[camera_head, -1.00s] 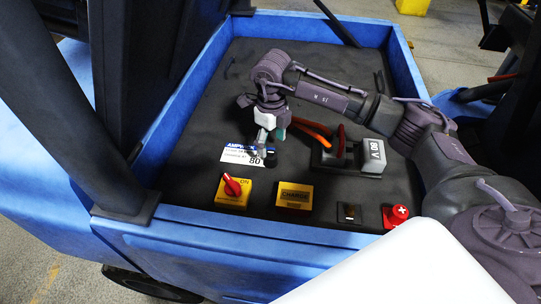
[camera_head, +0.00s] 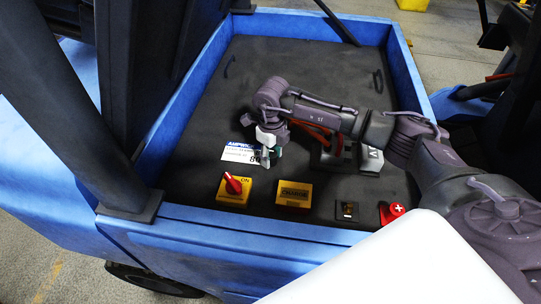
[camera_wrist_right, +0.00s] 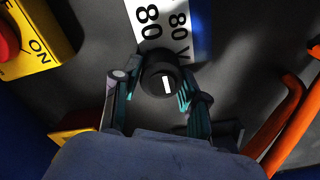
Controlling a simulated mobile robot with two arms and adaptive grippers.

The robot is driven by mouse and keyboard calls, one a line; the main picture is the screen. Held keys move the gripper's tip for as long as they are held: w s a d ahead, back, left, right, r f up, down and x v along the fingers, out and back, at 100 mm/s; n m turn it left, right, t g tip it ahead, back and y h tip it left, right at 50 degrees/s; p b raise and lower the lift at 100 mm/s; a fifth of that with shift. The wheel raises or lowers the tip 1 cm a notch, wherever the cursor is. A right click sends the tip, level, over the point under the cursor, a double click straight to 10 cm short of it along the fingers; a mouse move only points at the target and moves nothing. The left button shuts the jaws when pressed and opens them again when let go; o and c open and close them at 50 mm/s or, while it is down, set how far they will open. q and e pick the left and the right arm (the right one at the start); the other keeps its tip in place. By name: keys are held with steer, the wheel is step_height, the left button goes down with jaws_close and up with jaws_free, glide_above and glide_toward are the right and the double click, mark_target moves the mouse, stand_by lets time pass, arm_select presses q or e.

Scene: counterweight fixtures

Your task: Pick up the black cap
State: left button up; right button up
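The black cap (camera_wrist_right: 160,77) is a short round knob with a white mark on top, in the right wrist view. It stands at the edge of the white "80 V" label (camera_wrist_right: 168,32) on the dark deck. My right gripper (camera_wrist_right: 153,84) is open, with one finger on each side of the cap and gaps visible between. In the head view my right gripper (camera_head: 268,158) is low over the label's right end and mostly hides the cap. My left gripper is not in view.
A yellow panel with a red rotary switch (camera_head: 233,185) and a yellow button box (camera_head: 294,194) sit in front. A red cross knob (camera_head: 392,211) is at the right. Red-orange cables and a grey connector (camera_head: 370,158) lie right of the gripper. Blue walls (camera_head: 405,70) bound the deck.

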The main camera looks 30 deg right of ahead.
mark_target(271, 152)
steer(key=shift+c, duration=0.9)
steer(key=shift+r, duration=0.1)
steer(key=shift+r+b, duration=0.3)
steer(key=shift+r, duration=0.25)
step_height(271, 152, up, 3)
steer(key=shift+w+b, duration=0.1)
steer(key=shift+b, duration=0.45)
steer(key=s+r, duration=0.2)
steer(key=s, duration=0.2)
steer(key=s+r+b, duration=0.1)
steer(key=s+r, duration=0.1)
steer(key=s, duration=0.2)
steer(key=s+r+b, duration=0.1)
steer(key=s+r, duration=0.1)
steer(key=s, duration=0.2)
steer(key=shift+a+r, duration=0.25)
steer(key=shift+r, duration=0.15)
steer(key=shift+w, duration=0.1)
steer(key=shift+f, duration=0.1)
